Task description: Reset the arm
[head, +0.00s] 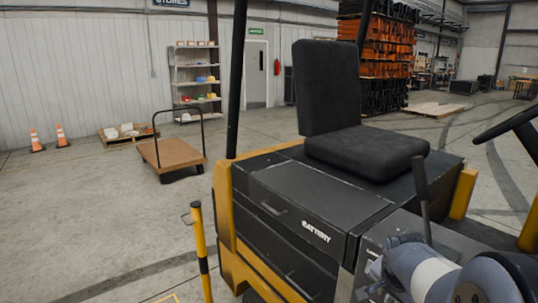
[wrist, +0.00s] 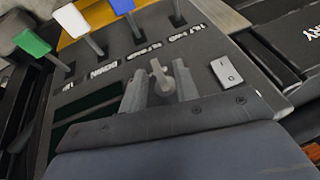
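My arm (head: 430,275) shows at the lower right of the head view, beside the forklift's console; its gripper is not visible there. In the wrist view my gripper (wrist: 157,72) points at a dark control panel (wrist: 105,95). Its two grey fingers are apart, so it is open. A small grey key-like knob (wrist: 162,82) shows between the fingers, with gaps on both sides. I cannot tell how far the fingertips are from the panel. Levers with a green knob (wrist: 32,43), a white knob (wrist: 72,20) and a blue knob (wrist: 122,5) stand beyond the gripper.
The forklift's black seat (head: 365,145), battery cover (head: 310,205), upright lever (head: 421,190) and steering wheel (head: 508,125) are near my arm. A yellow post (head: 201,250) stands at the left. A cart (head: 172,152) and cones (head: 61,136) are farther off on open floor.

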